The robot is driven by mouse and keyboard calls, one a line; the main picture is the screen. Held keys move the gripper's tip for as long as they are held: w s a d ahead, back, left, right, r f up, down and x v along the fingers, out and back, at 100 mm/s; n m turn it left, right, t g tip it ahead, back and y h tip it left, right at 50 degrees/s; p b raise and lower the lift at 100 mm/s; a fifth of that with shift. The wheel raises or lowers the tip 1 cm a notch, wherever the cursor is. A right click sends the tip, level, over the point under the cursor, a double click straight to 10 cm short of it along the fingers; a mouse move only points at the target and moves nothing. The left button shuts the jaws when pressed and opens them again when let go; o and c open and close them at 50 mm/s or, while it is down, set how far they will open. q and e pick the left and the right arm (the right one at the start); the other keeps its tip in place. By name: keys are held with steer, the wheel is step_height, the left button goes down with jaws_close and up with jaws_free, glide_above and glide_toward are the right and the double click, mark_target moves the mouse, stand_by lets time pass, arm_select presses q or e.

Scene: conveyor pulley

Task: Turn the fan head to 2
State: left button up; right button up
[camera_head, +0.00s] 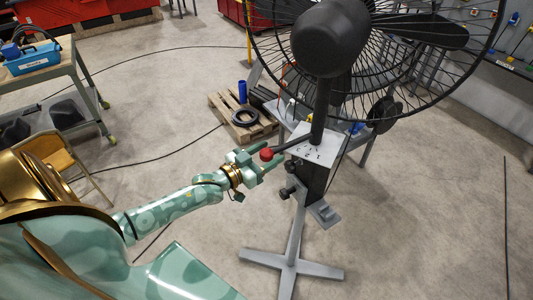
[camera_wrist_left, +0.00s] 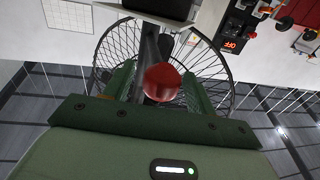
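The fan has a dark round motor head (camera_head: 328,38) and a wire cage, on a grey stand (camera_head: 290,262). A dark lever with a red ball knob (camera_head: 267,154) sticks out to the left from the fan's post. A light plate (camera_head: 312,153) with small dark marks lies under the lever; I cannot read them surely. My left gripper (camera_head: 268,160) is at the knob. In the left wrist view, the red knob (camera_wrist_left: 162,82) lies between the open green fingers, with gaps on both sides. My right gripper is not in view.
A pallet (camera_head: 243,130) with a black ring and a blue cylinder stands behind my left gripper. A workbench with a blue toolbox (camera_head: 32,58) is at the left, a yellow chair (camera_head: 62,155) below it. The floor at the right is mostly clear.

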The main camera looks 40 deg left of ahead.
arm_select(q)
steer(key=shift+s, duration=0.2)
steer(key=b+v, duration=0.1)
steer(key=v, duration=1.5)
steer(key=shift+a, duration=0.15)
steer(key=shift+w, duration=0.1)
